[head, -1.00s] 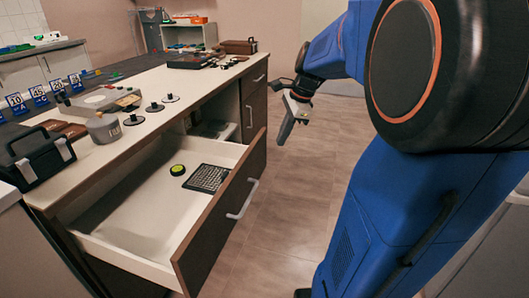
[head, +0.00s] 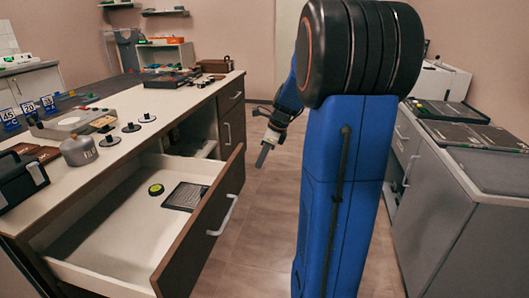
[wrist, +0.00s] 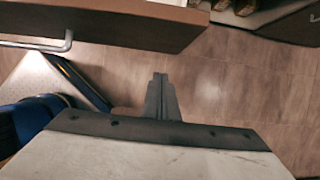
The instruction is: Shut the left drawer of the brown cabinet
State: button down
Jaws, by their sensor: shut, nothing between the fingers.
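The brown cabinet (head: 232,92) with a pale top stands at the left in the head view. Its wide left drawer (head: 205,238) is pulled far out, with a silver bar handle (head: 222,215) on its brown front. Inside lie a dark keypad-like grid (head: 185,196) and a round black and yellow-green object (head: 156,189). My gripper (head: 264,155) is shut and empty, above the floor beyond the drawer's far front corner, apart from it. In the wrist view my gripper's fingers (wrist: 160,90) are together, below the drawer front (wrist: 110,22) in the picture.
Clear wooden floor (head: 250,235) lies between the cabinet and my arm. A grey counter (head: 440,190) with dark trays stands at the right. The cabinet top holds a toolbox (head: 20,178), a grey weight (head: 79,150) and several small items.

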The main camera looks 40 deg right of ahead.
jog(key=shift+w+a+f, duration=0.35)
jog(key=shift+w+a, duration=0.15)
jog(key=shift+w, duration=0.15)
jog(key=shift+w+a+f, duration=0.35)
jog(key=shift+w+a, duration=0.15)
jog(key=shift+w, duration=0.1)
jog(key=shift+w+a+f, duration=0.35)
jog(key=shift+w+a, duration=0.15)
jog(key=shift+w, duration=0.15)
jog(key=w+a, duration=0.7)
jog(key=w, duration=0.2)
jog(key=w+a, duration=0.7)
jog(key=w, duration=0.2)
jog(key=w+a, duration=0.7)
jog(key=w, duration=0.2)
jog(key=shift+w+a, duration=0.55)
jog(key=shift+w, duration=0.15)
jog(key=shift+w+a+r, duration=0.1)
jog(key=shift+r, duration=0.05)
jog(key=shift+w+r, duration=0.1)
